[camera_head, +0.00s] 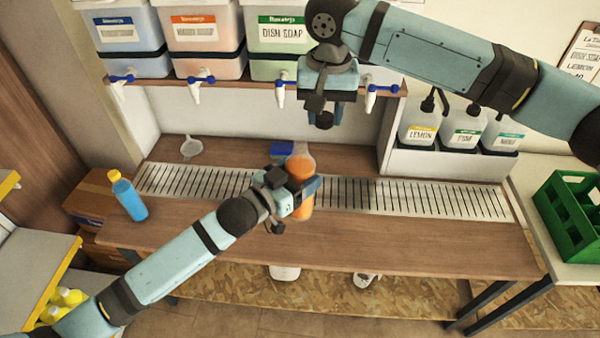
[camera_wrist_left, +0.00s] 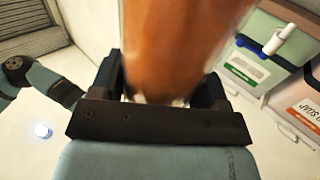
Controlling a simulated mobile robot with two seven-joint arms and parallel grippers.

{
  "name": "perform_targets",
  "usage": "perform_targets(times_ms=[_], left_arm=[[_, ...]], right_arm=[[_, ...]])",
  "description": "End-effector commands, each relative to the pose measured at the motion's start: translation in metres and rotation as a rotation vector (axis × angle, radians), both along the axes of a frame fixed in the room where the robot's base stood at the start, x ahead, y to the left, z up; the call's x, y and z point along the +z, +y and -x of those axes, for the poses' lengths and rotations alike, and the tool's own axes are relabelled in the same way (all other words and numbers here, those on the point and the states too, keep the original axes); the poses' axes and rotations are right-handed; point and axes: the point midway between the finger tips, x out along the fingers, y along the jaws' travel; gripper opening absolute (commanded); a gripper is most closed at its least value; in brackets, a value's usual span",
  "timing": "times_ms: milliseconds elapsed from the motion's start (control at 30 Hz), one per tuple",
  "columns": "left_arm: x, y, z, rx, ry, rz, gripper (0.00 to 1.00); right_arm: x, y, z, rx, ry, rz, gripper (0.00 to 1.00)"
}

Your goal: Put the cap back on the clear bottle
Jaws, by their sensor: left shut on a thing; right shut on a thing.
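The clear bottle (camera_head: 300,168) holds orange liquid and stands roughly upright over the slotted drain strip. My left gripper (camera_head: 292,194) is shut around its middle. In the left wrist view the bottle's orange side (camera_wrist_left: 180,45) fills the space between the fingers, and its top is out of that view. My right gripper (camera_head: 319,103) is higher up, above and slightly right of the bottle, pointing down. It is shut on a small dark round thing (camera_head: 324,120), which looks like the cap. A clear gap separates this thing from the bottle top. Whether the bottle touches the counter cannot be told.
Dispensers with taps (camera_head: 282,90) hang behind my right gripper. A blue item (camera_head: 282,148) lies behind the bottle, and a funnel (camera_head: 190,147) is further left. A blue bottle (camera_head: 127,197) stands at the left. Pump bottles (camera_head: 466,130) stand right. The counter's right half (camera_head: 430,245) is clear.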

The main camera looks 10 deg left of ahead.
Motion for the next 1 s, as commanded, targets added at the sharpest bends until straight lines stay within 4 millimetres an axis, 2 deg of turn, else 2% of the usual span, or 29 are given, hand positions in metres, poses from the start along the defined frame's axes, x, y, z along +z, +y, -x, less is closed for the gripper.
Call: perform_targets(times_ms=[33,100,233,733,1000], left_arm=[[0.001,0.0,0.0,0.0,-0.003,0.001,0.2],[0.002,0.0,0.0,0.0,-0.002,0.002,0.2],[0.001,0.0,0.0,0.0,-0.002,0.002,0.2],[0.002,0.0,0.0,0.0,-0.002,0.002,0.2],[0.002,0.0,0.0,0.0,-0.002,0.002,0.2]], right_arm=[[0.005,0.013,0.003,0.007,-0.001,0.002,0.13],[0.011,0.026,0.005,0.01,-0.001,0.005,0.13],[0.017,0.039,0.009,0.013,-0.002,0.009,0.13],[0.016,0.042,0.01,0.013,-0.001,0.01,0.13],[-0.004,0.042,0.01,0.014,0.0,0.011,0.13]])
